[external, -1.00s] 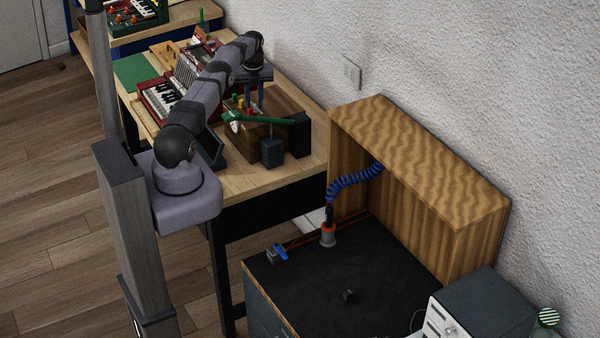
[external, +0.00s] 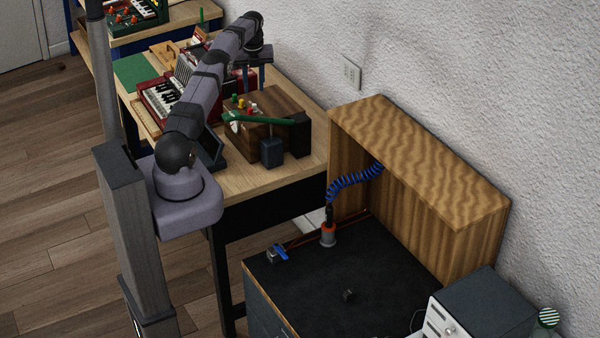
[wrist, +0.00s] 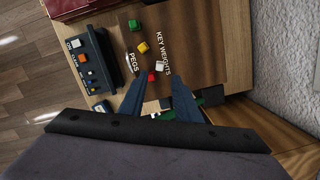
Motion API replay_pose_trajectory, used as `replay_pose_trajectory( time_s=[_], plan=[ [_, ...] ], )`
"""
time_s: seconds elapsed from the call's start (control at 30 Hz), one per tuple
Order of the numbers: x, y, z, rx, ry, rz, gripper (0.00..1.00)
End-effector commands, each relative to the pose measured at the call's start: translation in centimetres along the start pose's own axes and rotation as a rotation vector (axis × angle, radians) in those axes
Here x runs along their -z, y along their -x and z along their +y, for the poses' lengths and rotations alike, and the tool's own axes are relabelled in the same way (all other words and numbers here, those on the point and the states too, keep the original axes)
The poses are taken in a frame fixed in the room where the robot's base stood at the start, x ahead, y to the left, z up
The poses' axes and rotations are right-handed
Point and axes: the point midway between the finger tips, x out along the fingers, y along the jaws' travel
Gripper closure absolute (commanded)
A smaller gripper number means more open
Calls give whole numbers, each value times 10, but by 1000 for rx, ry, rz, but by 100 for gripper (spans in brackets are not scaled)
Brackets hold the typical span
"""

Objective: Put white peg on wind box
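The white peg (wrist: 159,66) stands on the top of a wooden box (wrist: 195,30), beside a red peg (wrist: 151,77). My gripper (wrist: 160,66) is open and empty, its two dark fingers apart. In the wrist view the white peg shows between the fingertips, with the fingers above it. In the external view my gripper (external: 252,83) hangs above the far side of the wooden box (external: 275,105). No label in view reads wind box, so I cannot tell for sure which thing it is.
Green (wrist: 133,24) and yellow (wrist: 143,47) pegs stand close by on the box. A dark labelled panel (wrist: 90,60) lies to the left. A green bar (external: 265,120) runs along the box's near side. A red accordion-like instrument (external: 160,97) stands left of the box.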

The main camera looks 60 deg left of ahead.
Motion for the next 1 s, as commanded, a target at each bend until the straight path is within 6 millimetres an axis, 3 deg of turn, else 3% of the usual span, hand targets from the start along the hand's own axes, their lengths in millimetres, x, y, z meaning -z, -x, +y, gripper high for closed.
replay_pose_trajectory(
  time_s=[0.3, 0.73, 0.87, 1.0],
  plan=[
    [0, 41, -1, 1, -1, -2, 70],
    [2, 49, -3, 1, 8, 1, 70],
    [12, 54, -16, 5, 64, 5, 70],
    [39, 65, -43, 11, 200, 18, 70]
  ],
)
